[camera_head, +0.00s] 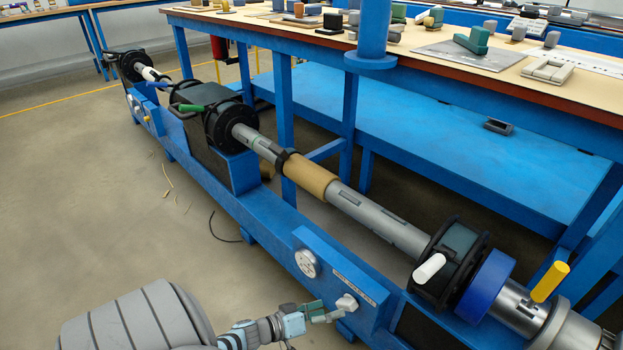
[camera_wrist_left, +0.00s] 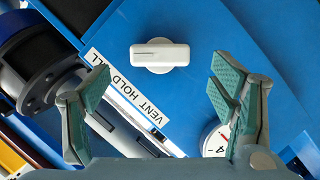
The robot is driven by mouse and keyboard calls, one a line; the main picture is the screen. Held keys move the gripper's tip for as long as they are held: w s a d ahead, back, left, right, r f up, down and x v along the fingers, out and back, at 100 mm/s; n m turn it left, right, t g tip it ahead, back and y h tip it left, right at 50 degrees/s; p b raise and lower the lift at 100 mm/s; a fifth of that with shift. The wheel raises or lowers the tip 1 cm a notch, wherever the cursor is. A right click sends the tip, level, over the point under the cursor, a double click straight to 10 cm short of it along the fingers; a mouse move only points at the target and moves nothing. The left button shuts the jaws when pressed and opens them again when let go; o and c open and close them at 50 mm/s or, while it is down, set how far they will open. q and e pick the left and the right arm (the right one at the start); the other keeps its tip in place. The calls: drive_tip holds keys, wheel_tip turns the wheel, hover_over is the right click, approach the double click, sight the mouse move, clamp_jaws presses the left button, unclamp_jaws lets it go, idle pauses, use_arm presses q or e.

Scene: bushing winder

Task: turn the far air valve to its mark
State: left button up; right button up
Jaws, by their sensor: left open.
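A white valve knob (camera_head: 347,302) sits on the blue front panel of the winder's near end. In the left wrist view the same knob (camera_wrist_left: 160,55) shows a dark pointer line lying level across the picture. A white label (camera_wrist_left: 130,95) beside it reads VENT, HOLD and what looks like FILL, running slantwise. My left gripper (camera_head: 325,311) is open and empty, just left of the knob in the head view. In the wrist view its fingers (camera_wrist_left: 155,88) stand wide apart on either side, apart from the knob. A farther panel (camera_head: 141,108) carries small controls, too small to read. My right gripper is not in view.
A round gauge (camera_head: 307,263) is beside the near knob; a finger partly covers it in the wrist view (camera_wrist_left: 216,140). The winder's long shaft (camera_head: 378,222) and black chuck (camera_head: 450,262) lie behind the panel. Grey floor (camera_head: 110,210) is free in front.

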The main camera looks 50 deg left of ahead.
use_arm(q)
drive_tip(key=v, duration=0.8)
